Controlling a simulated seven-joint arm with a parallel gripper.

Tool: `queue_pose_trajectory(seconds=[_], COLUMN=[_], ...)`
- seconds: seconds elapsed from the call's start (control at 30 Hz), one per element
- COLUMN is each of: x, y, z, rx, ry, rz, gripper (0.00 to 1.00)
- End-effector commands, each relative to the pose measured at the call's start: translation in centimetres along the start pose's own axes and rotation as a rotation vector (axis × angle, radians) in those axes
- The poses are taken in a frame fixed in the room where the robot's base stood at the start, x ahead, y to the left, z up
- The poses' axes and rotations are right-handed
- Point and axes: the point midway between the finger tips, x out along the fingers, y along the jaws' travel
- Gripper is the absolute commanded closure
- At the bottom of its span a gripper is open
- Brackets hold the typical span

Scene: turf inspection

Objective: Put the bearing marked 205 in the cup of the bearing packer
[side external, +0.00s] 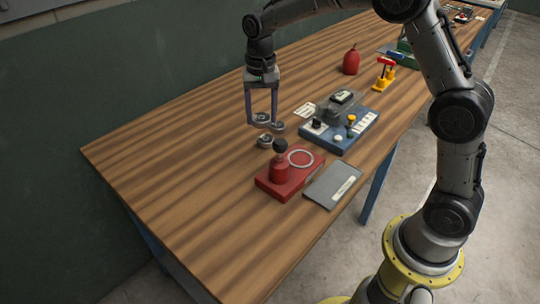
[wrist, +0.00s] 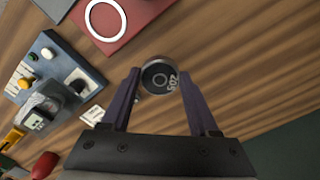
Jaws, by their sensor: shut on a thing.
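My gripper (side external: 263,121) is low over the table, its fingers shut on a small round bearing (wrist: 160,76). In the wrist view the bearing sits between the fingertips, with a dark face and pale marking turned sideways; it may read 205, but is too small to be sure. In the side view other bearings (side external: 265,140) are close beside and below the fingertips, partly overlapping. What looks like the bearing packer is a red base (side external: 289,182) with a pale ring (side external: 300,158) and a red post with a black knob (side external: 280,146). It stands nearer the camera than my gripper.
A blue instrument box (side external: 340,139) with knobs and a dark top unit stands right of the gripper. A grey plate (side external: 325,190) lies beside the red base. A red bottle (side external: 351,61) and a yellow stand (side external: 384,82) are farther back. The table's left side is clear.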

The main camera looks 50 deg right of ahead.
Motion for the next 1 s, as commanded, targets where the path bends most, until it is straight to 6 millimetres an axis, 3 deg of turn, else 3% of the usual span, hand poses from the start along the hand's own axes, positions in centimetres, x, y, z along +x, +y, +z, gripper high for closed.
queue_pose_trajectory(seconds=[0.23,0.47,0.67,1.0], x=[0.4,0.5,1.4,0.5], y=[0.6,0.6,1.6,11.9], z=[0.5,0.5,1.5,5.7], rx=[-0.322,-0.405,-0.197,0.466], ry=[-0.007,-0.006,-0.008,-0.002], rz=[0.005,0.003,0.006,0.004], gripper=[1.00,1.00,1.00,1.00])
